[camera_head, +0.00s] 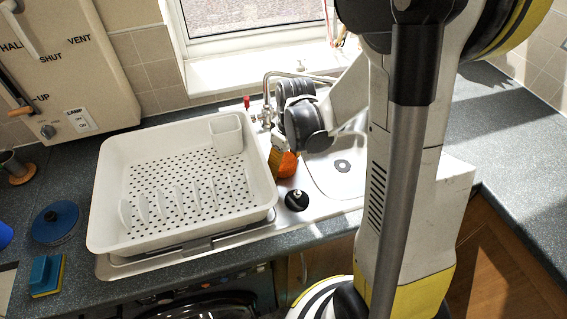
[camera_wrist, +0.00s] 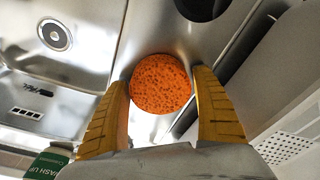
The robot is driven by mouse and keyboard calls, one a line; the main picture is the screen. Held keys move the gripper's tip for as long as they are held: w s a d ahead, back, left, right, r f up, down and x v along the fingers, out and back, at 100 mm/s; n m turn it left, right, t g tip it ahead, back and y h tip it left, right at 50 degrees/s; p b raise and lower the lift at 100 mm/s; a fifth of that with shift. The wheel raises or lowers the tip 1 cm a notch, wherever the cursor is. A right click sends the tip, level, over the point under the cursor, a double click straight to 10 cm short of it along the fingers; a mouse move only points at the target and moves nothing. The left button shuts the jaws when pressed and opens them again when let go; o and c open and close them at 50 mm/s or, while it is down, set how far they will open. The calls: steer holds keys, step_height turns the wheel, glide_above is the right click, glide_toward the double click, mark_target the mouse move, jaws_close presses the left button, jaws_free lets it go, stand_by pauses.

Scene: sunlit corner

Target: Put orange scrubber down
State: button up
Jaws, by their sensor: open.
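The round orange scrubber (camera_wrist: 160,84) lies between the two yellow fingers of my gripper (camera_wrist: 161,76) in the wrist view. The jaws are open, with a finger close on either side of the scrubber; whether either finger touches it is hard to tell. Steel of the sink unit shows around the scrubber, and it appears to rest there. In the head view the scrubber (camera_head: 287,164) is partly hidden by my gripper (camera_head: 276,160), between the white dish rack and the sink basin.
The white dish rack (camera_head: 108,215) stands left of my gripper. The sink basin (camera_head: 325,178) is on the right, and the tap (camera_head: 268,84) is behind. A black round object (camera_head: 297,200) sits in front. A blue-and-yellow sponge (camera_head: 46,275) and blue round object (camera_head: 56,222) lie far left.

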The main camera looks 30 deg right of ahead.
mark_target(287, 162)
step_height(287, 162, up, 12)
steer(key=s+p, duration=0.1)
steer(key=p, duration=0.3)
steer(key=s+a+r+m+t, duration=0.4)
steer(key=s+a+r+t, duration=0.2)
steer(key=s+a+r, duration=0.3)
steer(key=shift+s+r+h, duration=0.3)
steer(key=shift+s+r, duration=0.15)
steer(key=shift+s, duration=0.05)
step_height(287, 162, down, 4)
steer(key=b, duration=0.3)
steer(key=shift+r, duration=0.1)
